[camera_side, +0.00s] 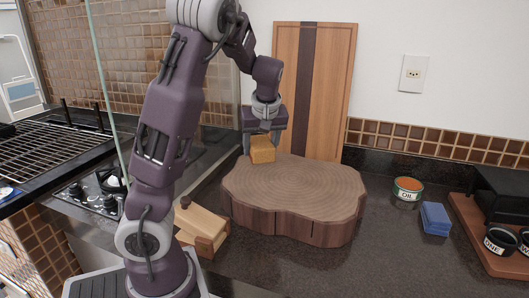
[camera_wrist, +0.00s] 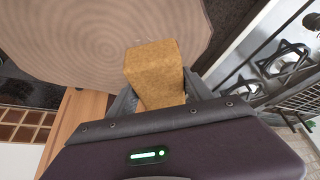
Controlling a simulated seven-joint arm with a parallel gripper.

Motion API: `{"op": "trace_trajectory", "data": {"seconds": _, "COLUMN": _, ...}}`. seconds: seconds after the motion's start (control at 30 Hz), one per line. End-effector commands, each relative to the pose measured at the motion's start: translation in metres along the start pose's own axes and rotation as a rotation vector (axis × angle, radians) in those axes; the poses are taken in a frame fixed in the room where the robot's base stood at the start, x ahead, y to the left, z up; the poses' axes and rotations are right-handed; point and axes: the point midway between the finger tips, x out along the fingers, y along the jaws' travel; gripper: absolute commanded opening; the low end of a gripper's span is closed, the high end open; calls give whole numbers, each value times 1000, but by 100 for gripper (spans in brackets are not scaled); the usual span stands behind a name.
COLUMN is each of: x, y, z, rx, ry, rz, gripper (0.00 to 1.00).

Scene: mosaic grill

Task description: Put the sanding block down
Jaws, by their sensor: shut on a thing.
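The sanding block (camera_side: 262,150) is a tan-orange block. My gripper (camera_side: 262,140) is shut on it, at the back left edge of a thick wooden slab (camera_side: 295,185) with ring grain. In the wrist view the sanding block (camera_wrist: 155,75) sits between the two fingers of my gripper (camera_wrist: 160,100), with its far end overlapping the edge of the slab (camera_wrist: 100,30). I cannot tell whether the block touches the slab or hangs just above it.
A wooden board (camera_side: 340,80) leans on the wall behind. A wooden box (camera_side: 203,230) stands left of the slab. An orange-topped can (camera_side: 407,190) and a blue block (camera_side: 434,218) lie to the right. A stove (camera_side: 95,192) is at the left. The slab's top is otherwise clear.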

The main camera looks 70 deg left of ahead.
Motion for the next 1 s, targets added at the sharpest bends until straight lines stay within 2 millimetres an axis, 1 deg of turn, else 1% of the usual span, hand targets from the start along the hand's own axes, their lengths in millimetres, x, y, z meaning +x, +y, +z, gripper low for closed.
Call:
{"op": "trace_trajectory", "data": {"seconds": 0.33, "x": 0, "y": 0, "z": 0, "rx": 2, "ry": 0, "rz": 0, "gripper": 4}}
{"op": "trace_trajectory", "data": {"seconds": 0.4, "x": 0, "y": 6, "z": -1, "rx": 17, "ry": 1, "rz": 6, "gripper": 4}}
{"op": "trace_trajectory", "data": {"seconds": 0.47, "x": -1, "y": 17, "z": -3, "rx": 46, "ry": 2, "rz": 19, "gripper": 4}}
{"op": "trace_trajectory", "data": {"seconds": 0.57, "x": -3, "y": 50, "z": -6, "rx": 137, "ry": 2, "rz": 59, "gripper": 4}}
{"op": "trace_trajectory", "data": {"seconds": 0.67, "x": -4, "y": 95, "z": -3, "rx": 266, "ry": 1, "rz": 116, "gripper": 4}}
{"op": "trace_trajectory", "data": {"seconds": 0.7, "x": -4, "y": 115, "z": 0, "rx": 323, "ry": 2, "rz": 142, "gripper": 4}}
{"op": "trace_trajectory", "data": {"seconds": 0.77, "x": -5, "y": 147, "z": 8, "rx": 417, "ry": 1, "rz": 185, "gripper": 4}}
{"op": "trace_trajectory", "data": {"seconds": 0.8, "x": -4, "y": 169, "z": 16, "rx": 486, "ry": 0, "rz": 215, "gripper": 4}}
{"op": "trace_trajectory", "data": {"seconds": 0.87, "x": -4, "y": 205, "z": 31, "rx": 598, "ry": 0, "rz": 266, "gripper": 4}}
{"op": "trace_trajectory", "data": {"seconds": 0.9, "x": -2, "y": 228, "z": 44, "rx": 677, "ry": -1, "rz": 301, "gripper": 4}}
{"op": "trace_trajectory", "data": {"seconds": 0.97, "x": -1, "y": 263, "z": 67, "rx": 798, "ry": -2, "rz": 355, "gripper": 4}}
{"op": "trace_trajectory", "data": {"seconds": 1.0, "x": 0, "y": 283, "z": 83, "rx": 875, "ry": -2, "rz": 390, "gripper": 4}}
